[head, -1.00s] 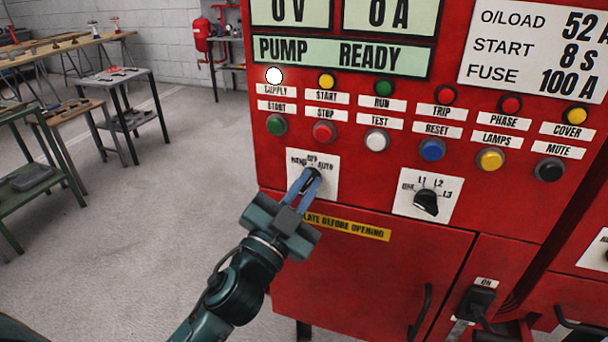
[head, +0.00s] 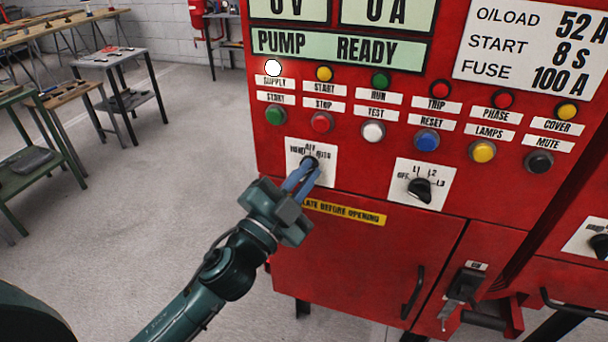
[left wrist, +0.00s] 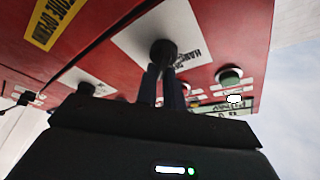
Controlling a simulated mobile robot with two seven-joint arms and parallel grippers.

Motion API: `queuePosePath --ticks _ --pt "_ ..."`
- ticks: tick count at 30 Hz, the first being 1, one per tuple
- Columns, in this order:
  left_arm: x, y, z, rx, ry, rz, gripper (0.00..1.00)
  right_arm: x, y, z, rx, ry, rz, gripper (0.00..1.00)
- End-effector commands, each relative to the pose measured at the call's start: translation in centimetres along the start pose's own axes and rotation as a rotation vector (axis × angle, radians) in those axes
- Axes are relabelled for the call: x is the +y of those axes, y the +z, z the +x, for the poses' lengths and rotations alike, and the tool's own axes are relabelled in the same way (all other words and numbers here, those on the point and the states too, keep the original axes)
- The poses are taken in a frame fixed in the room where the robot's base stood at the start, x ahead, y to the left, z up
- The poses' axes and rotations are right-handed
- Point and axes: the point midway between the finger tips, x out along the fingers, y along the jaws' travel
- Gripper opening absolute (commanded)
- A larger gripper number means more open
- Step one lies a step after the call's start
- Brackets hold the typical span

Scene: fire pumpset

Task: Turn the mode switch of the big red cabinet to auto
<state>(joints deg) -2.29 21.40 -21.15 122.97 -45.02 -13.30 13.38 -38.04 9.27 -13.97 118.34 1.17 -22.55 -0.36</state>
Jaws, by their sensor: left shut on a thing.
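The big red cabinet (head: 360,255) fills the right side of the head view. Its mode switch, a small black knob (head: 309,162), sits on a white plate marked HAND, OFF and AUTO (head: 326,177). My left gripper (head: 305,173) comes from the lower left, its blue fingers shut on the knob. In the left wrist view, the two dark fingers (left wrist: 161,80) reach the round black knob (left wrist: 163,51) on its plate. The fingers partly cover the knob, so I cannot tell which mark it points at. My right gripper is not in view.
Buttons and lamps sit in rows above the switch. A second black rotary switch (head: 420,189), marked L1, L2 and L3, is to its right. A yellow warning strip (head: 344,213) lies just below. Workbenches (head: 125,85) stand at the left, with open floor between.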

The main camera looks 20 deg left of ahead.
Motion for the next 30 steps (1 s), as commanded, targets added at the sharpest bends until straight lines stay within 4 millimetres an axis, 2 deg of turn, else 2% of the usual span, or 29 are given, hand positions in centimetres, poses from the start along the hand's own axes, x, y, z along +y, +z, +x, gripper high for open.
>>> queuePosePath --ticks 1,9,18,23,30 --pt "-0.2 -0.1 0.1 0.003 -0.003 0.004 0.11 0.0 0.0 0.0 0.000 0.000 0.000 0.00" --pt "-0.1 -0.1 0.0 0.001 -0.002 0.001 0.31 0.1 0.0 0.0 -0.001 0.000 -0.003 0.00" --pt "0.1 0.0 -0.5 0.000 0.000 0.000 0.31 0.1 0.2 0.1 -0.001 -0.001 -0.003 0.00" --pt "0.3 0.2 -2.7 -0.002 0.001 0.000 0.31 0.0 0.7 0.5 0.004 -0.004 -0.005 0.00" --pt "0.4 0.3 -7.7 -0.002 0.001 -0.002 0.31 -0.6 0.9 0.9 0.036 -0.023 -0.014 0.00"
